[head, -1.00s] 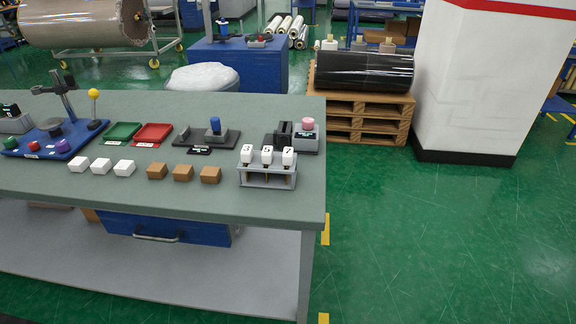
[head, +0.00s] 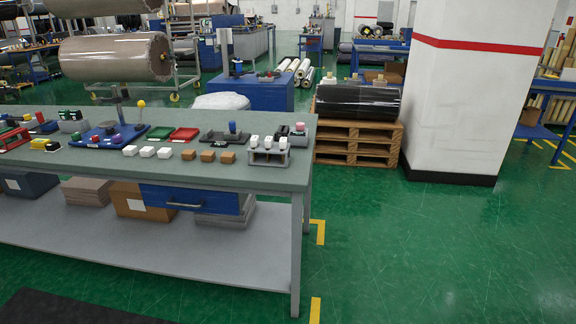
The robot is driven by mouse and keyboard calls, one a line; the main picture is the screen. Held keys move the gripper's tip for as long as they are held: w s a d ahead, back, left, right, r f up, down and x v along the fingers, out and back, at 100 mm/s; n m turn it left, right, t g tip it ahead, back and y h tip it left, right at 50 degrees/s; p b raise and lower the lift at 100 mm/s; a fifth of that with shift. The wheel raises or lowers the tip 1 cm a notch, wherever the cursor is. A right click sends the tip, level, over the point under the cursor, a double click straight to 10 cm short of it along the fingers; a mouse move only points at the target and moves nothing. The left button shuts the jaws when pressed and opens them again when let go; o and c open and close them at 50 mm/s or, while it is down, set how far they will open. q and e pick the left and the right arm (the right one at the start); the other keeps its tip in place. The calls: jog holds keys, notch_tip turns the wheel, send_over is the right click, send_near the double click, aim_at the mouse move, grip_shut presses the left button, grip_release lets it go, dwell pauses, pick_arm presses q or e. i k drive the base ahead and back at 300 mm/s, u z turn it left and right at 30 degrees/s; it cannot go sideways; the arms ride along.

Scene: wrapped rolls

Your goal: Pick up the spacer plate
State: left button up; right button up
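I cannot pick out a spacer plate for sure in the head view. The grey-green workbench (head: 90,165) holds small parts. A dark flat fixture with a blue knob (head: 232,127) stands right of the red tray (head: 184,134) and green tray (head: 160,133). Three white blocks (head: 147,152) and three brown blocks (head: 207,156) lie in a row near the front edge. A grey rack (head: 269,157) with white tagged pieces stands near the right end. A blue board (head: 108,137) with a post is further left. Neither of my grippers is in view.
Red and yellow-black tools (head: 45,145) lie on the bench's left. Boxes and a blue drawer (head: 196,200) are below the top. A black wrapped roll (head: 357,100) on a pallet (head: 355,150) and a white pillar (head: 465,110) stand beyond. Green floor is free at right.

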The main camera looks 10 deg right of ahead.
aim_at(283, 142)
jog(key=z, duration=0.85)
jog(key=i, duration=1.45)
jog(key=u, duration=0.3)
